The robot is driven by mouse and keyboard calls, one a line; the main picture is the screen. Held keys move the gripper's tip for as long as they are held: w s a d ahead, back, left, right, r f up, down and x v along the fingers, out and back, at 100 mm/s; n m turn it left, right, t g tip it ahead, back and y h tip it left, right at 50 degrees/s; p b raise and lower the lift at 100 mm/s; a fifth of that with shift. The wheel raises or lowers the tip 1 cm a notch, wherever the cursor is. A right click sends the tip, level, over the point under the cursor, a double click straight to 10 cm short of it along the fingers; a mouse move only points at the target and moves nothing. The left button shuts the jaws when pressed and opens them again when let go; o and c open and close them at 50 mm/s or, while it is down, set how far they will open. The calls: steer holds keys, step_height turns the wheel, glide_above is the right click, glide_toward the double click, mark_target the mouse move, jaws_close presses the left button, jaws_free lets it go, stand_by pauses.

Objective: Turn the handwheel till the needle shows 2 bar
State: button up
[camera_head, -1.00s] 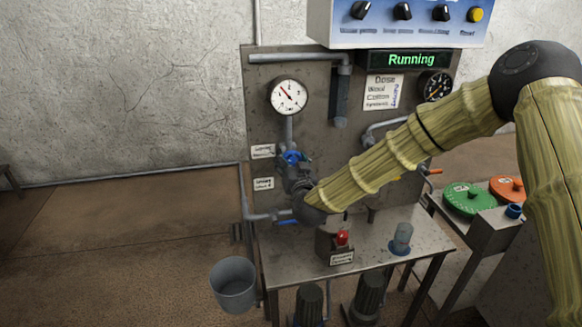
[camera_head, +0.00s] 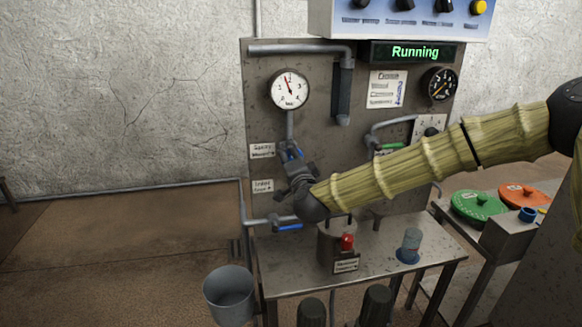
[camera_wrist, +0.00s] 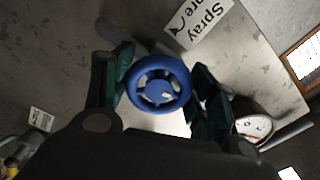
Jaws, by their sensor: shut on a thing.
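The blue handwheel (camera_wrist: 158,70) sits between the two dark green fingers of my gripper (camera_wrist: 162,86) in the wrist view, and the gripper is shut on its rim. The small digits are hard to read. Part of a gauge face (camera_wrist: 254,128) also shows in the wrist view.
The spray label (camera_head: 262,150) is beside the wheel. A black gauge (camera_head: 439,83) and a green "Running" display (camera_head: 412,52) are at upper right. A steel table (camera_head: 375,262) with a red button (camera_head: 347,241) stands below my arm. A grey bucket (camera_head: 229,293) is at lower left.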

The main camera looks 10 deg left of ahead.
steer(key=shift+f+m+b, duration=0.15)
steer(key=shift+m+b, duration=0.6)
steer(key=shift+m, duration=0.45)
steer(key=o, duration=1)
steer(key=shift+o, duration=0.2)
steer(key=shift+s, duration=0.1)
steer(key=v, duration=1.1)
steer(key=shift+s+d, duration=0.15)
steer(key=shift+s, duration=0.25)
